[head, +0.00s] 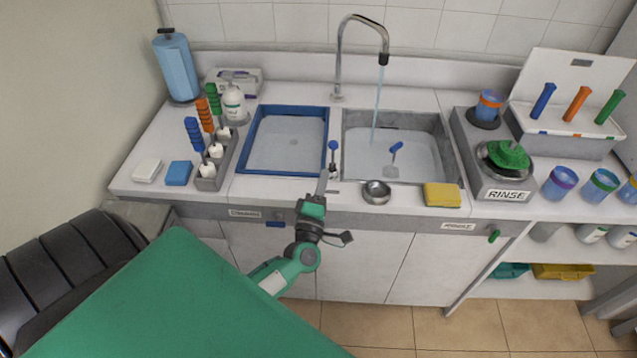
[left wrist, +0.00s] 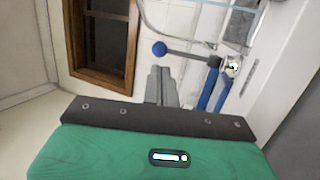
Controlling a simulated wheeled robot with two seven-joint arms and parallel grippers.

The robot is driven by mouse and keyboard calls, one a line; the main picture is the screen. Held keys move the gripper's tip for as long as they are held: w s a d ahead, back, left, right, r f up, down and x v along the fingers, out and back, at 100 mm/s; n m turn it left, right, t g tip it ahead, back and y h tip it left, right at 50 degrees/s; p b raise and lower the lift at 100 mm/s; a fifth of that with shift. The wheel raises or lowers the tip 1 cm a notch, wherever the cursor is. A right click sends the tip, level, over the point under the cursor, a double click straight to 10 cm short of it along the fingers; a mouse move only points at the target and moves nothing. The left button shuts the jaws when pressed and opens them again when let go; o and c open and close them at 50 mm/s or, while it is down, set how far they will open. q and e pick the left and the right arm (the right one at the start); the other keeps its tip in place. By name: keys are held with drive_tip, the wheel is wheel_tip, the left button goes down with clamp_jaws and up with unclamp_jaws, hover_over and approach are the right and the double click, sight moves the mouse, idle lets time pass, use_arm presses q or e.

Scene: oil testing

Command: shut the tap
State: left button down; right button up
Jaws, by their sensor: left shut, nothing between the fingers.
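The tap (head: 342,50) is a curved metal spout at the back of the counter. A thin stream of water (head: 377,105) runs from it into the right basin (head: 365,160). A lever with a blue knob (head: 333,145) stands at the divider between the two basins. In the left wrist view its blue knob (left wrist: 160,48) is on a grey rod, just beyond the fingertips. My left gripper (head: 323,178) is shut and empty, just in front of this lever; I cannot tell whether it touches. My right gripper is out of view.
A blue-rimmed left basin (head: 247,150) holds water. A metal bowl (head: 376,192) and a yellow sponge (head: 442,195) lie on the front edge. A rack (head: 207,180) with colored handles stands at left.

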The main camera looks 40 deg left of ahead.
use_arm(q)
drive_tip(key=p+x, duration=0.1)
drive_tip(key=x, duration=0.3)
drive_tip(key=shift+w+r+p, duration=0.15)
drive_tip(key=shift+r+p, duration=0.05)
drive_tip(key=shift+p, duration=0.1)
drive_tip(key=shift+w+a+r, duration=0.1)
drive_tip(key=shift+w+a, duration=0.1)
drive_tip(key=shift+w, duration=0.4)
drive_tip(key=shift+w+a+r, duration=0.45)
drive_tip(key=shift+w+r, duration=0.05)
drive_tip(key=shift+w, duration=0.15)
drive_tip(key=b, duration=0.5)
approach(331, 149)
drive_tip(key=v, duration=0.5)
drive_tip(key=shift+s+f, duration=0.1)
drive_tip(key=shift+s, duration=0.1)
